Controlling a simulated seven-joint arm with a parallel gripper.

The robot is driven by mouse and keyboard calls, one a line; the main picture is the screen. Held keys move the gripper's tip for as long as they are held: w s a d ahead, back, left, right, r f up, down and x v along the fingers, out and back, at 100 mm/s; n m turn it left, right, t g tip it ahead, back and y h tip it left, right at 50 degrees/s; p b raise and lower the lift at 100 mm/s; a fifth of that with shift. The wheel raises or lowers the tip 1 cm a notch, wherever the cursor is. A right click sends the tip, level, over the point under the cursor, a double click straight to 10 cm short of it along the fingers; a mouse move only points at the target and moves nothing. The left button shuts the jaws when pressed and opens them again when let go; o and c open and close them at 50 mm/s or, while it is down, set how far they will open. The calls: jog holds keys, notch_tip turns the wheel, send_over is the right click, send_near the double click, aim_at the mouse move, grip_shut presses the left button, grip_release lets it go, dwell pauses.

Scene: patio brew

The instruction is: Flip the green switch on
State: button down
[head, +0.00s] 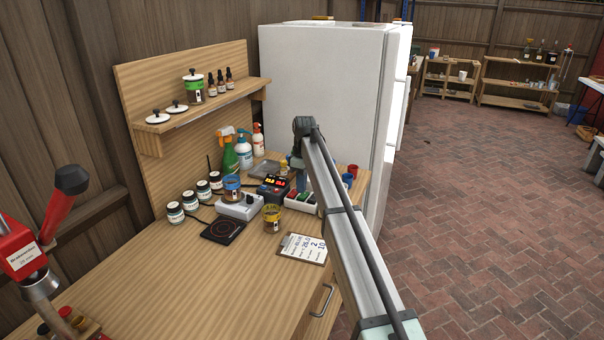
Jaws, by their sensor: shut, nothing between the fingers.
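A white switch box (290,203) lies on the wooden workbench (190,290), partly behind my arm. Small green and red parts show on it. They are too small to tell which is the green switch or how it is set. My arm reaches over the bench from the lower right, and its end points down near the box. My gripper (299,186) is only partly seen beside the arm link, at the back edge of the box. It is shut and empty. Whether it touches the box cannot be told.
A black device with red lights (274,186), a white scale with a jar (240,207), a yellow jar (271,218), a hot plate (223,230) and a clipboard (302,248) crowd close by. Spray bottles (244,152) stand behind. A white fridge (320,90) stands beyond.

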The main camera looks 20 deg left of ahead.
aim_at(301, 197)
jog(key=shift+s+f, duration=0.1)
jog(key=shift+f, duration=0.9)
jog(key=shift+s+d+f, duration=0.1)
jog(key=shift+s+f, duration=0.1)
jog(key=shift+s, duration=0.05)
jog(key=shift+w, duration=0.3)
jog(key=shift+w+r, duration=0.35)
jog(key=shift+w, duration=0.25)
notch_tip(301, 197, up, 14)
jog(key=s, duration=0.1)
jog(key=shift+s, duration=0.35)
